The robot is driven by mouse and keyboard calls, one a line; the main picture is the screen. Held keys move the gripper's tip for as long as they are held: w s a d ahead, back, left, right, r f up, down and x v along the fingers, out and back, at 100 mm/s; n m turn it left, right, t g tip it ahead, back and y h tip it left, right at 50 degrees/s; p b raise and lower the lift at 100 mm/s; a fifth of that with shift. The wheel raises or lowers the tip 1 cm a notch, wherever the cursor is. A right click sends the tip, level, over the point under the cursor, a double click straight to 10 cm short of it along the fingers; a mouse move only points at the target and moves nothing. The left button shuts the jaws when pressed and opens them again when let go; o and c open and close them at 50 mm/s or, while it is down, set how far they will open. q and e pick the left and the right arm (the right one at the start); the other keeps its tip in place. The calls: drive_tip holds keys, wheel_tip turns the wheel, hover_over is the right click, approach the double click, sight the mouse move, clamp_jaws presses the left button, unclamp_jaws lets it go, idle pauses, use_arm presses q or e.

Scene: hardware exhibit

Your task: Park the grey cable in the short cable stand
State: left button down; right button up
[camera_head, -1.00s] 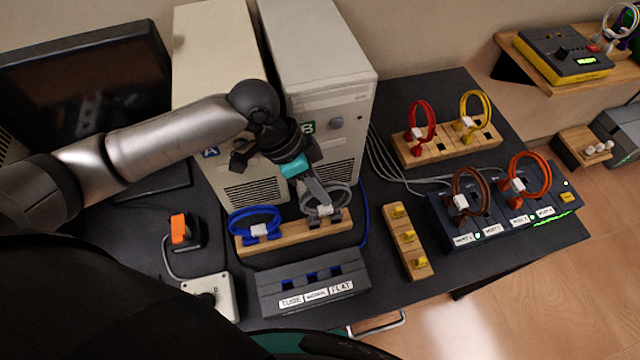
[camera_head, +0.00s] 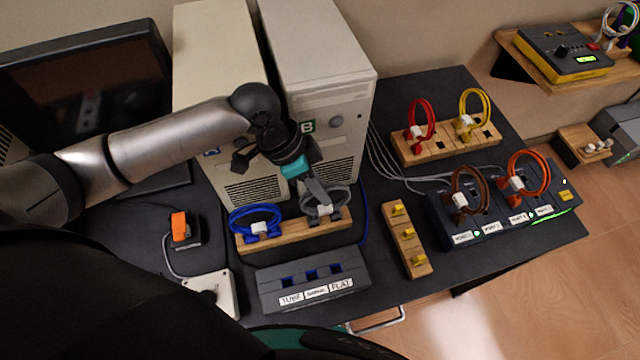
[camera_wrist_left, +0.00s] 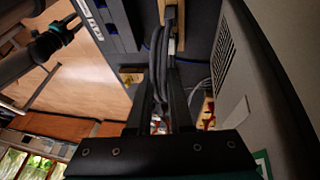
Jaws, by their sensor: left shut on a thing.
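The grey cable (camera_head: 340,198) is a coiled loop with a pale tag, at the right end of the short wooden cable stand (camera_head: 288,237). My left gripper (camera_head: 322,203) reaches down from above and is shut on the grey cable. In the left wrist view the grey loop (camera_wrist_left: 157,62) runs between the fingers (camera_wrist_left: 165,95), with the wooden stand beyond. The dark plug ends are at the stand's right slots; I cannot tell how deep they sit. The right gripper (camera_wrist_left: 65,27) seems to show small at the wrist view's upper left; its jaw state is unclear.
A blue cable (camera_head: 256,222) sits at the same stand's left end. A grey labelled socket block (camera_head: 313,290) lies in front. Two beige computer towers (camera_head: 320,70) stand close behind. A stand with yellow plugs (camera_head: 408,240) and a port box (camera_head: 480,228) are to the right.

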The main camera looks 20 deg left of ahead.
use_arm(q)
drive_tip(key=shift+f, duration=0.3)
idle(0.7)
drive_tip(key=shift+c, duration=0.5)
unclamp_jaws()
idle(0.4)
drive_tip(key=shift+r+p, duration=0.1)
drive_tip(key=shift+p, duration=0.2)
drive_tip(key=p+v, duration=0.7)
drive_tip(key=shift+p, duration=0.4)
idle(0.4)
drive_tip(key=shift+s+r, duration=0.1)
idle(0.4)
